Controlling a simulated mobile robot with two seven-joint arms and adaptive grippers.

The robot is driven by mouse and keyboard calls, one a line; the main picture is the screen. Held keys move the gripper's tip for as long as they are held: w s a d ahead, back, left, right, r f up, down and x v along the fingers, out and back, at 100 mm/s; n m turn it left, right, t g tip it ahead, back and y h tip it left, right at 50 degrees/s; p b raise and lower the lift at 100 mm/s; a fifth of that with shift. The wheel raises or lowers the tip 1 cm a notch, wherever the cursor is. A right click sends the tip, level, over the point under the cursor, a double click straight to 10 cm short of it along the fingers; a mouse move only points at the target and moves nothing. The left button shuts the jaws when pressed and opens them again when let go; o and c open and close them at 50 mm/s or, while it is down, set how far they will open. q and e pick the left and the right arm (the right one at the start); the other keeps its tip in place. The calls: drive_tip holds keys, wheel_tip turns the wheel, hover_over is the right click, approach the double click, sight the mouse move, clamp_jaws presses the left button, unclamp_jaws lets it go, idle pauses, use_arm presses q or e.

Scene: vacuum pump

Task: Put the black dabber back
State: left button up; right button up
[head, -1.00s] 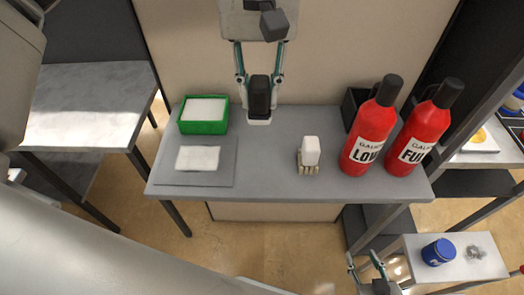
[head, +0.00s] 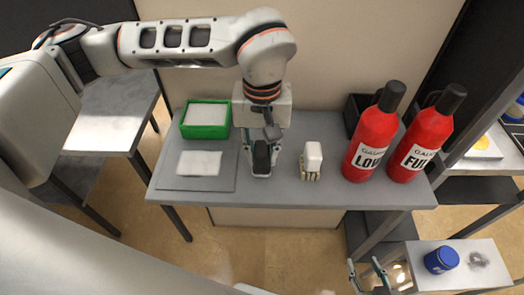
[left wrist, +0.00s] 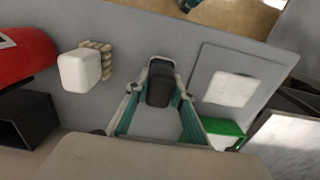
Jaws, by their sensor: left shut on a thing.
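The black dabber (head: 262,153) is upright between the fingers of my left gripper (head: 259,169), with a pale base under its black body. My left gripper is shut on it over the middle of the grey table; whether the base touches the table I cannot tell. In the left wrist view the black dabber (left wrist: 160,91) sits between the two fingertips (left wrist: 162,72). A white dabber (head: 313,155) stands on or in a beige ribbed holder (head: 310,174) to the right. My right gripper (head: 367,269) is low in the head view, fingers apart and empty.
A green box with white contents (head: 205,133) and a grey mat (head: 170,180) with a white cloth are on the left. Two red bottles (head: 370,145) and a black bin (head: 356,108) stand right. A blue jar (head: 441,256) sits on a lower white surface.

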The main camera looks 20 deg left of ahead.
sight(262, 148)
use_arm(q)
drive_tip(key=shift+f, duration=0.2)
drive_tip(key=o, duration=1)
drive_tip(key=shift+r, duration=0.1)
wheel_tip(262, 148, up, 12)
drive_tip(key=shift+r, duration=0.15)
